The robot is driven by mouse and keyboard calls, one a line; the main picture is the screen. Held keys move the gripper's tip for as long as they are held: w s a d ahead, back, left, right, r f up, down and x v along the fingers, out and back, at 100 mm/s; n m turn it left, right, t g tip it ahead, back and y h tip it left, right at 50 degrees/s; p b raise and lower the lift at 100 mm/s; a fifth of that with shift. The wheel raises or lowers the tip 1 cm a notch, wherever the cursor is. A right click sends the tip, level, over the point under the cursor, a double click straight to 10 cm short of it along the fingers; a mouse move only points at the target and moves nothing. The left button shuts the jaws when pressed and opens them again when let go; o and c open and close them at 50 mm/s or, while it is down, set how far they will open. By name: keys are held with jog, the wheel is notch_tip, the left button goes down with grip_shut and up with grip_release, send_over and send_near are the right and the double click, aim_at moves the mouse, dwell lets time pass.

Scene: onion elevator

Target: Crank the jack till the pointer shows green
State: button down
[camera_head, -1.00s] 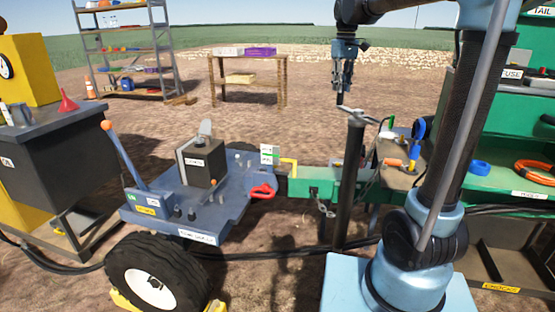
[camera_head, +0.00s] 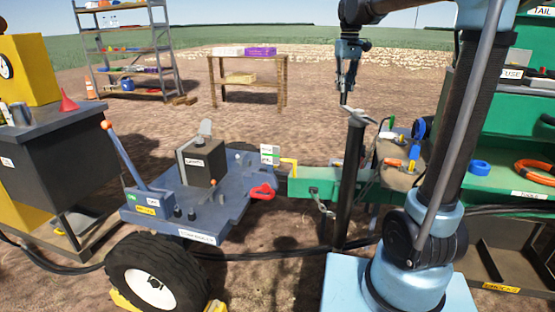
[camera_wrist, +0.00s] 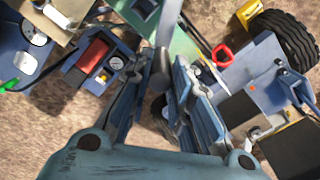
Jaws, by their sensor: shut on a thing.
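The jack is a dark upright post (camera_head: 348,185) beside the green drawbar, with a grey crank arm (camera_head: 361,115) on its top. My gripper (camera_head: 345,98) points down at the left, far end of the crank and is shut on the crank's handle. In the wrist view the fingers (camera_wrist: 160,100) stand on both sides of the grey handle (camera_wrist: 163,62), and the crank arm (camera_wrist: 168,28) runs up from it. A small white card with green marks (camera_head: 269,155) stands at the trailer's right end. I cannot make out a pointer or its reading.
A blue-grey trailer deck (camera_head: 240,196) with a labelled box and levers lies left of the jack. A green cart (camera_head: 515,187) with tools and an orange hose stands at the right. A wooden table (camera_head: 240,58) and shelves are behind. Bare ground lies beyond the jack.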

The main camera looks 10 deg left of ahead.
jog(key=shift+w+d, duration=0.1)
jog(key=shift+d, duration=0.05)
jog(key=shift+w+d+m, duration=0.25)
jog(key=shift+d+m, duration=0.3)
jog(key=shift+m, duration=0.25)
jog(key=shift+d, duration=0.1)
jog(key=shift+w+d+m, duration=0.25)
jog(key=shift+d+m, duration=0.4)
jog(key=shift+m, duration=0.15)
jog(key=shift+d, duration=0.15)
jog(key=shift+w+d+m, duration=0.15)
jog(key=shift+d+m, duration=0.45)
jog(key=shift+m, duration=0.2)
jog(key=shift+d, duration=0.1)
